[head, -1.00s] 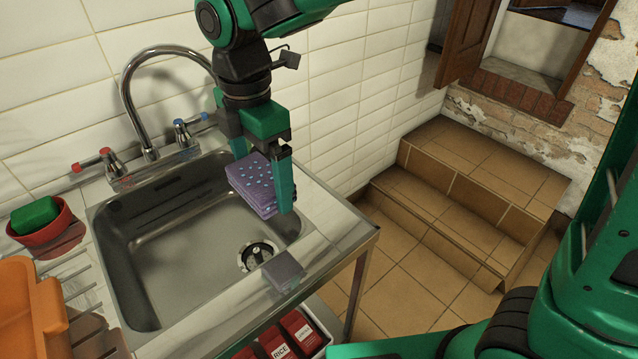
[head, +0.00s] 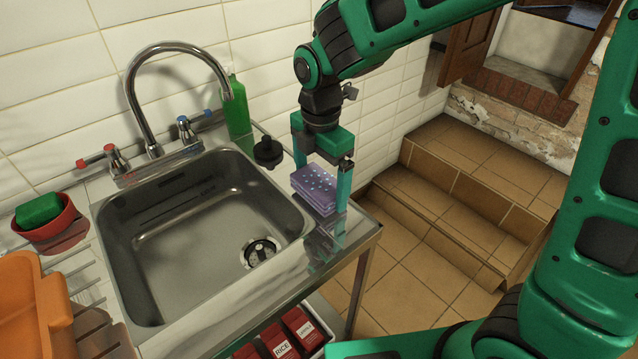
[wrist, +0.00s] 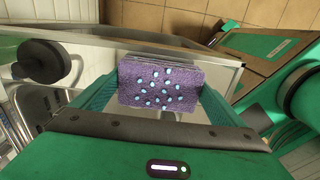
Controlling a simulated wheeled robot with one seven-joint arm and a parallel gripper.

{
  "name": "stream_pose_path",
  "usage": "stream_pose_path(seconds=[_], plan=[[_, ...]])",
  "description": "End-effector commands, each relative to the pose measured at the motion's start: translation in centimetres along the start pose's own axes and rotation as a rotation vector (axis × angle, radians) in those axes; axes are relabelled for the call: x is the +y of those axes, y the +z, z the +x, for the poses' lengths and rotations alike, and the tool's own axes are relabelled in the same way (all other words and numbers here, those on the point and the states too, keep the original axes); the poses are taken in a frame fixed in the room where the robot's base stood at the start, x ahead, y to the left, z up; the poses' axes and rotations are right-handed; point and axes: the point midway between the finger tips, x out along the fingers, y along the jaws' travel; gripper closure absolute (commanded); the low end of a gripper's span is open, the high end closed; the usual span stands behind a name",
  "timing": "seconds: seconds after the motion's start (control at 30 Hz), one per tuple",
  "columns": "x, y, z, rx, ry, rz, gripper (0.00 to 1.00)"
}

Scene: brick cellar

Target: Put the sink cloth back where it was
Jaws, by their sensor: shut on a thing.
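The sink cloth (head: 316,187) is a folded purple cloth with pale blue dots. My gripper (head: 323,192) is shut on it, one finger on each side, at the right rim of the steel sink (head: 190,235). In the wrist view the cloth (wrist: 160,86) sits between the two green fingers. It is at or just above the steel ledge right of the basin; I cannot tell whether it touches. The sink plug (head: 268,152) lies on the ledge behind the gripper.
A green bottle (head: 236,108) stands behind the plug by the wall. The tap (head: 150,95) arches over the basin's back. A red bowl with a green sponge (head: 40,212) and an orange rack (head: 30,310) are at left. Tiled steps (head: 450,210) lie right of the counter edge.

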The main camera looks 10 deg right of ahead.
Motion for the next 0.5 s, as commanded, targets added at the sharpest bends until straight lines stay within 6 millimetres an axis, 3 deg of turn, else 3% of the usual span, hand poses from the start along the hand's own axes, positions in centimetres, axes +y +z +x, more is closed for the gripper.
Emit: stream_pose_path(seconds=[0.1, 0.47, 0.5], plan=[[-0.05, -0.05, 0.99, 0.0, -0.001, -0.001, 0.25], [0.01, -0.06, 1.28, 0.0, 0.0, -0.001, 0.25], [0.02, -0.06, 1.27, 0.0, 0.001, -0.001, 0.0]])
